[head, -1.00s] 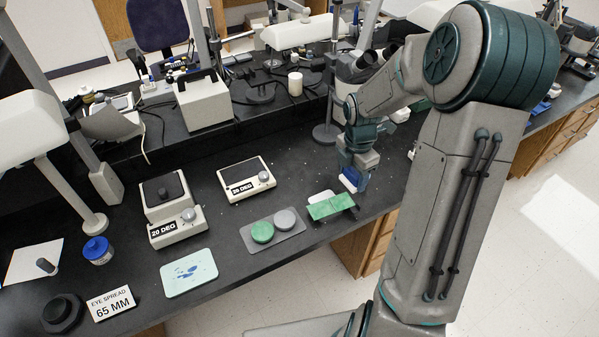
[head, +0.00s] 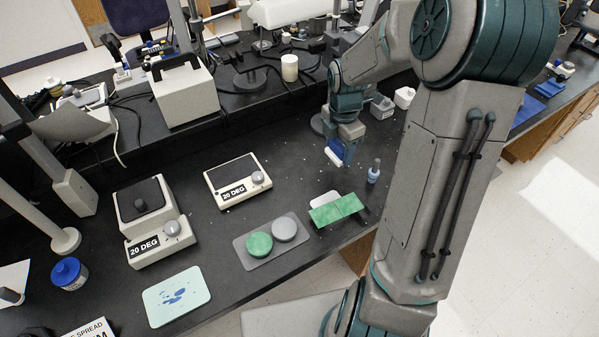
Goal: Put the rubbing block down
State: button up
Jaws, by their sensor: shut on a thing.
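My gripper (head: 340,147) is at the end of the arm, over the dark bench just behind the green plate. It points down and is shut on a small block (head: 336,156) with a blue body and a pale lower edge, which I take to be the rubbing block. The fingers and arm hide part of the block. I cannot tell whether its lower edge touches the bench or hangs a little above it. The green plate (head: 338,209) lies in front, partly over a white piece (head: 325,199) near the bench's front edge.
A small blue bottle (head: 374,172) stands close right of the block. A grey tray (head: 280,258) with green and grey discs lies front left. A low dial box (head: 238,180) and a taller one stand left. Bare bench (head: 290,160) lies left of the gripper.

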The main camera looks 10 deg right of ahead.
jog(key=f+b, duration=0.2)
jog(key=f, duration=0.1)
jog(key=f+b, duration=0.1)
jog(key=shift+w+a+f, duration=0.1)
jog(key=shift+w+f, duration=0.05)
jog(key=shift+w, duration=0.15)
jog(key=shift+w+a+f, duration=0.1)
jog(key=shift+f, duration=0.05)
send_over(301, 171)
notch_tip(301, 171, down, 7)
jog(key=shift+r, duration=0.1)
jog(key=shift+f, duration=1.95)
jog(key=shift+f, duration=0.15)
jog(key=o, duration=1)
